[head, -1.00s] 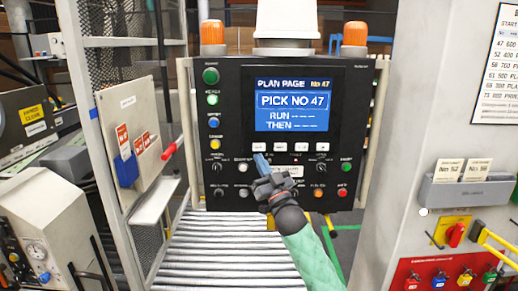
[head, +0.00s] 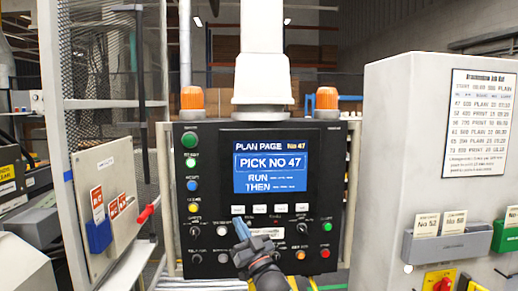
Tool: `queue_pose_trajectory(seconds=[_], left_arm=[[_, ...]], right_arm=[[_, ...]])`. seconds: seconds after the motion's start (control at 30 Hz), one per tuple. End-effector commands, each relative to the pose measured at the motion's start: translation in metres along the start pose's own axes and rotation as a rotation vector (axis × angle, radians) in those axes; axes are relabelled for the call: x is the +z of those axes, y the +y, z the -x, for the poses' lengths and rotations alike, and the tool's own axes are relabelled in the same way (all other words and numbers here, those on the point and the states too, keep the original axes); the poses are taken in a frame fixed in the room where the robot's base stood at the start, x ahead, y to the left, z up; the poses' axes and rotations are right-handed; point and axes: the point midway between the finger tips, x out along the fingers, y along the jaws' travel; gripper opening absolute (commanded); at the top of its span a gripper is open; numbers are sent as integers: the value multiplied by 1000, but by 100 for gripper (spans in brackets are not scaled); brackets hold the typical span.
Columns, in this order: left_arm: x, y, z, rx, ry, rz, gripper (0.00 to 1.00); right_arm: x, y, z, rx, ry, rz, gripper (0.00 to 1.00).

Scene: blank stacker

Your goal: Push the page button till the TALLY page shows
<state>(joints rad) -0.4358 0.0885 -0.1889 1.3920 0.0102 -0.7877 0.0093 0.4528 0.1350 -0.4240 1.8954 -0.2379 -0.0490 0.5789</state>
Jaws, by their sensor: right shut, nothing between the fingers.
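The black control panel (head: 215,160) stands upright in the middle of the head view. Its blue screen (head: 270,162) reads "PLAN PAGE No 47", "PICK NO 47", "RUN" and "THEN". A row of several pale buttons (head: 265,209) sits just under the screen; their labels are too small to read. My right gripper (head: 241,229) is shut and empty, its blue fingertips just below the left end of that row. I cannot tell whether the fingertips touch the panel. The gripper hides part of the panel's lower middle. My left gripper is out of view.
Coloured buttons (head: 191,163) run down the panel's left side, with knobs and more buttons below. Two orange beacons (head: 192,98) flank the white column (head: 262,60). A grey cabinet (head: 400,150) with a printed list (head: 479,122) stands right; a mesh guard (head: 100,60) stands left.

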Motion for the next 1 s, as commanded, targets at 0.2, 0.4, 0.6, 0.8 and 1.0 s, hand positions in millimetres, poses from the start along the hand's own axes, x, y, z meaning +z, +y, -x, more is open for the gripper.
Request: queue_pose_trajectory(seconds=[0.2,0.4,0.6,0.8,1.0], left_arm=[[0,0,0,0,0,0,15],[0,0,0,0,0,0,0],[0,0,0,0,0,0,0],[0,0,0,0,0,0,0],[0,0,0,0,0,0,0]], right_arm=[[0,0,0,0,0,0,0],[0,0,0,0,0,0,0],[0,0,0,0,0,0,0],[0,0,0,0,0,0,0],[0,0,0,0,0,0,0]])
